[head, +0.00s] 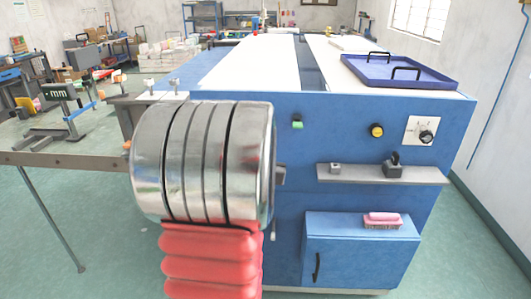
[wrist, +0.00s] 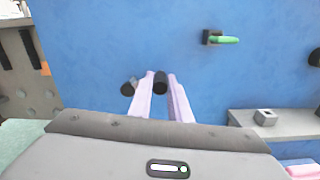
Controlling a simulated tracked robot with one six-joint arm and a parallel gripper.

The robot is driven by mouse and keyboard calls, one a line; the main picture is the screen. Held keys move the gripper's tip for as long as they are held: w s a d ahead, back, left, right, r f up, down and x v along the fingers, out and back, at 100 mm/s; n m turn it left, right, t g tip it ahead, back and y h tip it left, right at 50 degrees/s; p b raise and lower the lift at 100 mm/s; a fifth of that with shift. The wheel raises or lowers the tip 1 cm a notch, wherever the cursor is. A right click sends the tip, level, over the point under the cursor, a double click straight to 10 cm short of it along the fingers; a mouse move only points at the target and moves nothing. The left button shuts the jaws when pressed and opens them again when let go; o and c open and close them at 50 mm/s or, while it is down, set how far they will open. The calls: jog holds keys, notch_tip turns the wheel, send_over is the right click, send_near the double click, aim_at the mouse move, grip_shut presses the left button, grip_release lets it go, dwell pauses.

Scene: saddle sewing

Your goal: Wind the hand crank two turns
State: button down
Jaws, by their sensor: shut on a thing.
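The hand crank shows in the wrist view as a dark round grip (wrist: 160,86) in front of the blue machine face. A second dark round part (wrist: 128,88), perhaps the crank's hub, sits just left of it, partly behind a finger. My gripper (wrist: 161,77) has its two pale pink fingers closed on either side of the grip. In the head view my own silver and red arm hides my gripper and most of the crank. The link between the grip and the hub cannot be made out.
The blue machine (head: 345,130) has a green switch (head: 297,125), a yellow button (head: 377,130) and a dial (head: 426,136). A grey shelf (head: 435,176) juts out at right, above a pink brush (head: 382,220). A blue tray (head: 400,73) lies on top.

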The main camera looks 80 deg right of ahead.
jog(key=shift+w+f, duration=0.2)
jog(key=c, duration=1.9)
grip_release()
jog(key=shift+o, duration=1.3)
jog(key=shift+s, duration=0.15)
jog(key=a, duration=0.7)
jog(key=shift+s+a, duration=0.25)
jog(key=shift+s, duration=0.1)
